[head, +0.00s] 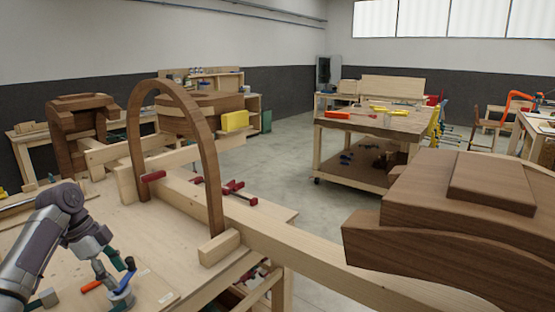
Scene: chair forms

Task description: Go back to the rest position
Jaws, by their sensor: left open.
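My left arm comes in from the lower left. Its gripper (115,278) is open over the front left of the pale wooden workbench (150,240), with no object visible between its fingers. The fingers overlap small teal and blue items in the picture, so I cannot tell whether they touch. My right gripper is not in view.
A curved wooden arch (210,150) stands on the bench beyond my left gripper, with red clamps (232,187) nearby. An orange-handled tool (91,287) lies close to the gripper. A large brown wooden form (450,210) fills the right. Open floor (270,150) lies behind.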

